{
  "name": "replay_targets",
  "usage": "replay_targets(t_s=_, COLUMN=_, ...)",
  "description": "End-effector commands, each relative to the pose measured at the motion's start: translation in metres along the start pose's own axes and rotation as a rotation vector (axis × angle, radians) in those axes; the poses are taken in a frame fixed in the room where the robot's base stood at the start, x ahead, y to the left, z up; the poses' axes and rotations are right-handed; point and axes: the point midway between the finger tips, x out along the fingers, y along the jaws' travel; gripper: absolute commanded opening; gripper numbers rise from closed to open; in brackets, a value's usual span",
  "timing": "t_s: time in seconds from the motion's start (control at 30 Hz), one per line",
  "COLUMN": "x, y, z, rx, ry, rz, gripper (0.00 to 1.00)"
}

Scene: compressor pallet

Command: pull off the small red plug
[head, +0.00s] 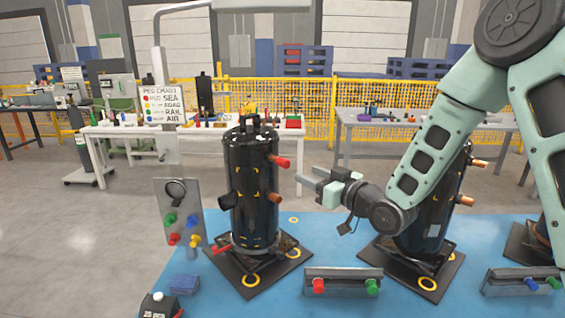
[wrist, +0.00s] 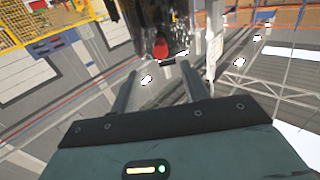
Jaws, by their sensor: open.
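A small red plug (head: 281,161) sits on the upper right side stub of the nearer black compressor (head: 254,190). In the wrist view the red plug (wrist: 160,48) shows just beyond the fingertips, roughly centred between them. My gripper (head: 305,176) is open and empty, to the right of the compressor and slightly below and right of the plug, fingers pointing left toward it. It also shows in the wrist view (wrist: 159,76). The fingers look apart from the plug; the exact gap is hard to tell.
A copper stub (head: 275,197) juts out below the red plug. A second compressor (head: 426,226) stands behind my arm. A low rail (head: 343,275) with red and green plugs lies in front. A grey panel (head: 172,212) with coloured plugs stands left. Blue mat (head: 325,226) is bare between the compressors.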

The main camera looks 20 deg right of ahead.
Motion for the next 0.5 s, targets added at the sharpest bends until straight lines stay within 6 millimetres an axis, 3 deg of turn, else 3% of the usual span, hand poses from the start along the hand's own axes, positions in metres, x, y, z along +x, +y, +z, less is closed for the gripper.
replay_targets(t_s=0.27, x=0.002, y=-0.001, z=0.000, rx=0.000, ry=-0.001, rz=-0.001, gripper=0.45)
replay_targets(t_s=0.5, x=0.025, y=-0.002, z=-0.001, rx=0.001, ry=-0.001, rz=-0.002, gripper=0.45)
